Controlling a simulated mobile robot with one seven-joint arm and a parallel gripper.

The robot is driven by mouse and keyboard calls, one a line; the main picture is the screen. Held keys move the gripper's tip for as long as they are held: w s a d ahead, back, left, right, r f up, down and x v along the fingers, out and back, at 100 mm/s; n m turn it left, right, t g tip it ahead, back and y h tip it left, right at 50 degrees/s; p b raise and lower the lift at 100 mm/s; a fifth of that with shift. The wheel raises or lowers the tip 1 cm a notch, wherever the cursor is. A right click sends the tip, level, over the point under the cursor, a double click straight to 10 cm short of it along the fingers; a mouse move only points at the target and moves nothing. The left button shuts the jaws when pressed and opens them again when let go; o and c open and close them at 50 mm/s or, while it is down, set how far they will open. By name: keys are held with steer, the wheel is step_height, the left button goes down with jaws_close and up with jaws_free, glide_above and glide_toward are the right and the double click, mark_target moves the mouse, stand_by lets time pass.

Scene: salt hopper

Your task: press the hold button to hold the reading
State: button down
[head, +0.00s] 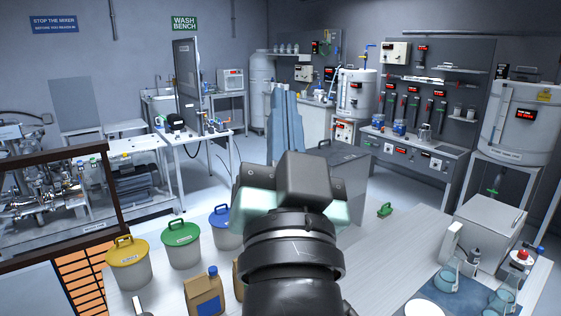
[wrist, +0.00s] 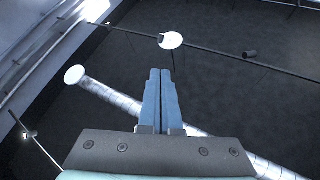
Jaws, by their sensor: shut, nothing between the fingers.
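My gripper (head: 286,92) reaches forward over the front table in the head view, its long blue fingers pointing up and away. In the wrist view my gripper (wrist: 160,74) shows both blue fingers side by side, shut and empty. I cannot make out a hold button in either view. My arm and gripper hide part of the middle.
Lidded buckets, yellow (head: 128,262), green (head: 181,245) and blue, stand left of my arm. Glassware is at lower right. In the wrist view, white discs (wrist: 171,40) and thin rods cross a dark surface near my fingers.

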steer(key=s+r+n+t+b, duration=0.1)
steer(key=s+r+n+t, duration=0.2)
steer(key=s+r, duration=0.4)
steer(key=shift+s+h, duration=0.4)
steer(key=shift+s, duration=0.5)
steer(key=shift+a, duration=0.1)
